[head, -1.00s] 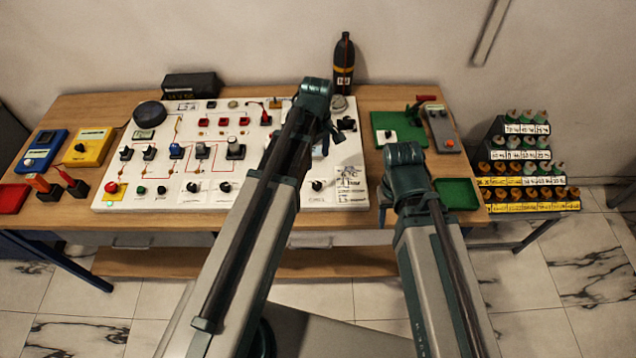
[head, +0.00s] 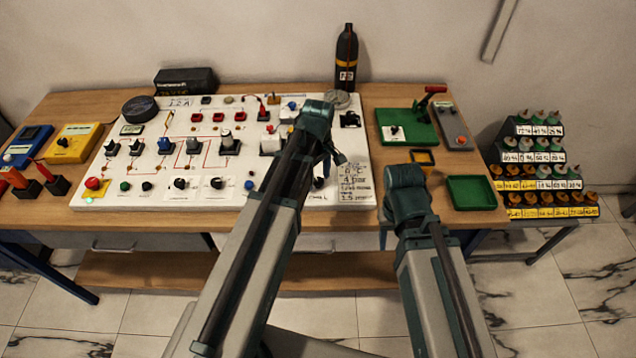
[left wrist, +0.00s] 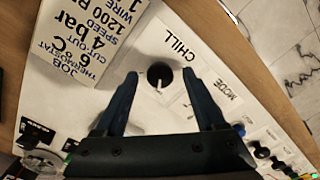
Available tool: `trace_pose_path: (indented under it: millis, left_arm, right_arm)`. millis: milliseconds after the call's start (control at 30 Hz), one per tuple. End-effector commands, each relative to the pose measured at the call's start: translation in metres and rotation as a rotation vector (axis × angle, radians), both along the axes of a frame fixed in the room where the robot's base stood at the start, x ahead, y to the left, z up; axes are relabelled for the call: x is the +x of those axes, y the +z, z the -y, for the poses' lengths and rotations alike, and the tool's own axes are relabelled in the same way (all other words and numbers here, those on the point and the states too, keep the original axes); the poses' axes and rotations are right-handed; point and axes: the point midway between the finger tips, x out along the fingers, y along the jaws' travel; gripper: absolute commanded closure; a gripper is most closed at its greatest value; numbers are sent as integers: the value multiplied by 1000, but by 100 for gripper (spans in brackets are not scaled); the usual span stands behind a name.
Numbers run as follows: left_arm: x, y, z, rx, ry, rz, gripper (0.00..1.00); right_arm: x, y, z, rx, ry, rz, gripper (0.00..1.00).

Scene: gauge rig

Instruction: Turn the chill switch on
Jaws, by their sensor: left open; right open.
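The chill switch is a round black knob (left wrist: 160,75) with a white pointer mark, beside the printed word CHILL on the white panel (left wrist: 60,110). In the left wrist view its mark points toward my gripper's base. My left gripper (left wrist: 160,90) is open, one finger showing on each side of the knob; I cannot tell whether they touch it. In the head view my left gripper (head: 334,150) is over the right part of the panel and partly hides it. My right gripper (head: 384,228) is mostly hidden behind its wrist, near the table's front edge.
A job card (head: 352,184) lies beside the knob. Several other knobs and switches cover the panel to the left. A green tray (head: 472,193), a green board (head: 408,128) and a dark bottle (head: 347,60) stand to the right and behind.

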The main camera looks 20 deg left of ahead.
Motion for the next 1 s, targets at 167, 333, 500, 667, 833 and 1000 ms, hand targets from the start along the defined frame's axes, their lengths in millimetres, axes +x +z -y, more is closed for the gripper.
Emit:
trace_pose_path:
  millis: [167, 333, 500, 667, 833, 1000]
  left_arm:
    - [0, -1, 0, 0, 0, 0, 28]
    - [0, -1, 0, 0, 0, 0, 39]
    - [0, -1, 0, 0, 0, 0, 70]
    - [0, -1, 0, 0, 0, 0, 98]
    - [0, -1, 0, 0, -1, 0, 100]
    - [0, -1, 0, 0, -30, 0, 100]
  right_arm:
    - [0, -1, 0, 0, 0, 0, 50]
    - [0, -1, 0, 0, 0, 0, 50]
    - [0, -1, 0, 0, 0, 0, 50]
    - [0, -1, 0, 0, 0, 0, 50]
    - [0, -1, 0, 0, 0, 0, 50]
    - [0, -1, 0, 0, 0, 0, 50]
